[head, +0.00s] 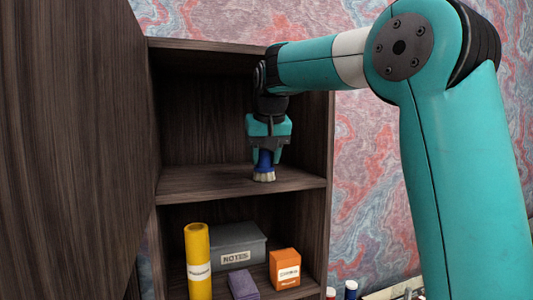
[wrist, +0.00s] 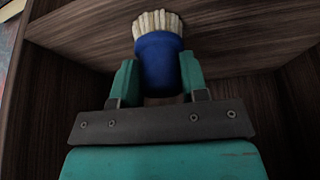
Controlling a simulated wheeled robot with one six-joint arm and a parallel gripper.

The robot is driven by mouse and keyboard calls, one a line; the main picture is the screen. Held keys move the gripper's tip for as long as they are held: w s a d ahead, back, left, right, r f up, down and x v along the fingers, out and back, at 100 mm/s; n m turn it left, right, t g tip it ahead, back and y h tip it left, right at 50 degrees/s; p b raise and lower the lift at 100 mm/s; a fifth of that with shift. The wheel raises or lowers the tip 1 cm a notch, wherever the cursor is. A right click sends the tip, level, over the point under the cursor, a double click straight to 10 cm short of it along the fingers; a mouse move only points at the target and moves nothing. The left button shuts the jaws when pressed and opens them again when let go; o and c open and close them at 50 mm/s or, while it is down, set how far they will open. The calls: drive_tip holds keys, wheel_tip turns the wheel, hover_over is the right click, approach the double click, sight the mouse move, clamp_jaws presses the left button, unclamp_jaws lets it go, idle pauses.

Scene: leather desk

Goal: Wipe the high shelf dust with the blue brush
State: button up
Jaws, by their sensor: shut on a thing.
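The blue brush (wrist: 160,62) has a round blue handle and pale bristles. My gripper (wrist: 158,82) is shut on its handle. In the head view, my gripper (head: 267,150) points down inside the upper compartment, with the blue brush (head: 264,160) below it, bristles down. The bristles are at the high shelf (head: 215,181), near its front right part, and appear to touch it. The high shelf (wrist: 90,25) also shows in the wrist view as dark wood. I cannot make out dust on it in either view.
The cabinet's right wall (head: 318,130) is close to my gripper. A large dark wood panel (head: 70,140) stands at the left. Below the shelf are a yellow tube (head: 198,260), a grey notes box (head: 238,240), an orange box (head: 285,267) and a purple block (head: 243,285).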

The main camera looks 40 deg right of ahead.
drive_tip(key=shift+w+d, duration=0.3)
drive_tip(key=shift+w, duration=0.8)
drive_tip(key=shift+w+d, duration=0.35)
drive_tip(key=shift+w, duration=0.8)
drive_tip(key=shift+w+d, duration=0.3)
drive_tip(key=shift+w, duration=0.8)
drive_tip(key=s+b, duration=0.1)
drive_tip(key=s+a, duration=0.1)
drive_tip(key=s, duration=0.1)
drive_tip(key=shift+f+b, duration=0.2)
drive_tip(key=shift+b, duration=0.2)
drive_tip(key=shift+s+a+b, duration=0.2)
drive_tip(key=shift+s+b, duration=0.1)
drive_tip(key=shift+s, duration=0.5)
drive_tip(key=shift+s+a+b, duration=0.25)
drive_tip(key=shift+s+b, duration=0.05)
drive_tip(key=shift+s, duration=0.5)
drive_tip(key=shift+s+a+b, duration=0.2)
drive_tip(key=shift+s+b, duration=0.1)
drive_tip(key=shift+s, duration=0.5)
drive_tip(key=shift+r, duration=0.1)
wheel_tip(320, 180, up, 5)
drive_tip(key=p, duration=0.4)
drive_tip(key=shift+p, duration=0.4)
drive_tip(key=shift+r+b, duration=0.35)
drive_tip(key=shift+r, duration=0.3)
